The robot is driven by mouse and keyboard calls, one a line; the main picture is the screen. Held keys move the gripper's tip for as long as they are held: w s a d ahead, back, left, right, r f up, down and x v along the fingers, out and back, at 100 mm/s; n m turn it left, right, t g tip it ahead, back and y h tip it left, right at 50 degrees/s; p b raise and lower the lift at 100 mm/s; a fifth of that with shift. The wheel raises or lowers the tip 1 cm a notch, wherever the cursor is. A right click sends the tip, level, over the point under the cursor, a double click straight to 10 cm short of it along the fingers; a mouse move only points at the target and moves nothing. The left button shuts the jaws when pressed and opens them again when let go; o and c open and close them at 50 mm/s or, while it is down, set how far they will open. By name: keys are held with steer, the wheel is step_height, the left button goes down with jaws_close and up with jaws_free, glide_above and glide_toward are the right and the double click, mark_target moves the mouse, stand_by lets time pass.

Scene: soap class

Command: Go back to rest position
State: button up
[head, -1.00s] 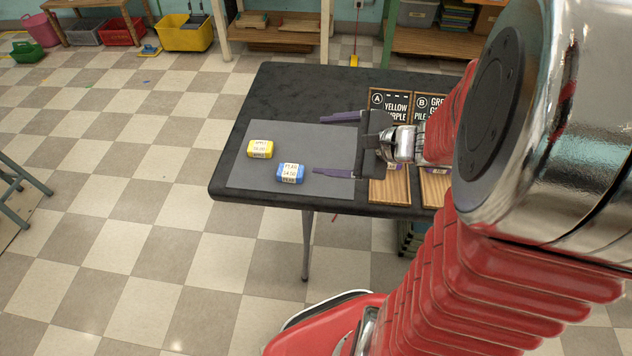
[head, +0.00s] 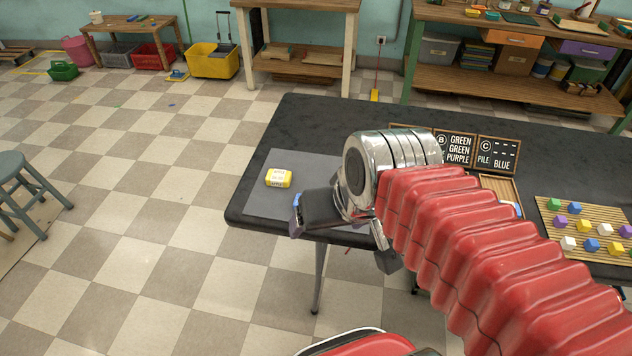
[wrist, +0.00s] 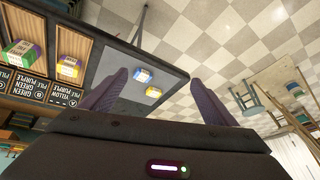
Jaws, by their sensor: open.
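My gripper (head: 308,222) is folded in close to my red arm, above the front left edge of the black table (head: 300,125), and is mostly hidden in the head view. In the wrist view its two dark purple fingers (wrist: 158,84) stand wide apart with nothing held between them. A yellow wrapped soap (head: 278,178) lies on the grey mat (head: 262,205), apart from the gripper. A blue wrapped soap (wrist: 142,75) lies near it on the mat in the wrist view. In the head view the gripper largely covers that spot.
Signs B (head: 457,148) and C (head: 497,154) stand behind wooden trays. Trayed soaps (wrist: 68,67) show in the wrist view. A slatted board with coloured blocks (head: 590,232) lies at right. A green stool (head: 25,190) stands at left. The checkered floor (head: 160,240) between is clear.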

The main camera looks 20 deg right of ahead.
steer(key=shift+s+d+r+n+t+h, duration=0.2)
steer(key=shift+d+r+n+t+h, duration=0.15)
steer(key=shift+r+n, duration=0.3)
stand_by(0.9)
